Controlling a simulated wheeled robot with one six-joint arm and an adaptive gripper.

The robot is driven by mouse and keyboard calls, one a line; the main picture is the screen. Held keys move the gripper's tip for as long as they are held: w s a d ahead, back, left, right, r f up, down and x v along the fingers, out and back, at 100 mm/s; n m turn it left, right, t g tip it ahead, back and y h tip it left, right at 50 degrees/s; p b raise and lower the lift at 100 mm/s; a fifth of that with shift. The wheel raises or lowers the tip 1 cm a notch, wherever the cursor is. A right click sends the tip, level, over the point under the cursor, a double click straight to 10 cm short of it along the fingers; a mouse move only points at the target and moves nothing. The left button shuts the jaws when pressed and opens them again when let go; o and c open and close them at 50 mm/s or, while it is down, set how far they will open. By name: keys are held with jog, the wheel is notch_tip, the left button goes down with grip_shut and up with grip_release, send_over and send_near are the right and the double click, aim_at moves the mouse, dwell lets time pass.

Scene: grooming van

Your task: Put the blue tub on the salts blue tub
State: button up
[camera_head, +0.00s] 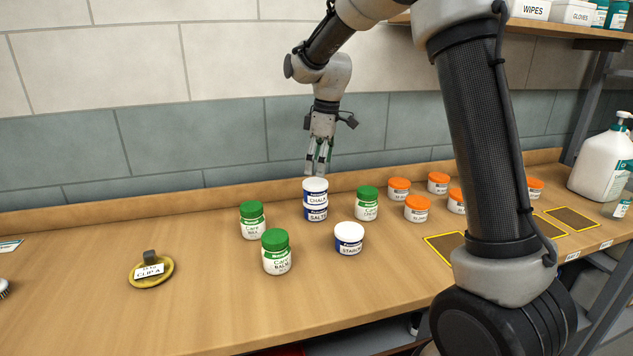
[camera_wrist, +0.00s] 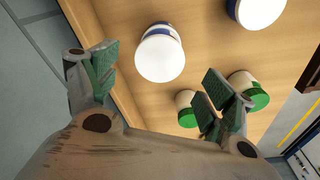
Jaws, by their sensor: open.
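A white-lidded tub with a blue band, labelled CHALK (camera_head: 316,191), sits upright on top of the SALTS tub (camera_head: 316,214), which has the same blue band. A third such tub, labelled STARCH (camera_head: 349,239), stands apart on the bench to the front right. My gripper (camera_head: 318,168) points down just above and apparently behind the stack, with its fingers apart and nothing between them. In the wrist view, the white lid of the upper stacked tub (camera_wrist: 160,58) shows beyond the open fingers and hides most of the tub below. The STARCH tub's lid (camera_wrist: 258,10) is at the top right.
Green-lidded jars (camera_head: 252,220), (camera_head: 276,252) and (camera_head: 367,203) stand close around the stack. Several orange-lidded jars (camera_head: 416,208) are to the right, partly behind my arm. The wall is behind; the left bench is mostly clear.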

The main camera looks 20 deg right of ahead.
aim_at(321, 183)
jog(key=shift+s+d+r, duration=0.1)
jog(key=shift+d+r, duration=0.1)
jog(key=shift+r, duration=1.75)
jog(key=s+d+r+m+t, duration=0.1)
jog(key=s+d+r+m, duration=0.25)
jog(key=s, duration=0.45)
jog(key=s+d+r+m+t, duration=0.1)
jog(key=s+d+r+m, duration=0.15)
jog(key=s+d, duration=0.4)
jog(key=s+d+f+m+t, duration=0.1)
jog(key=s+m, duration=0.2)
jog(key=s, duration=0.6)
jog(key=s+d+f+m+h, duration=0.1)
jog(key=s+d+f+m, duration=0.1)
jog(key=s, duration=0.7)
jog(key=shift+s+d+m+t, duration=0.3)
jog(key=shift+s+m+t, duration=0.1)
jog(key=shift+m, duration=0.3)
jog(key=shift+c, duration=0.2)
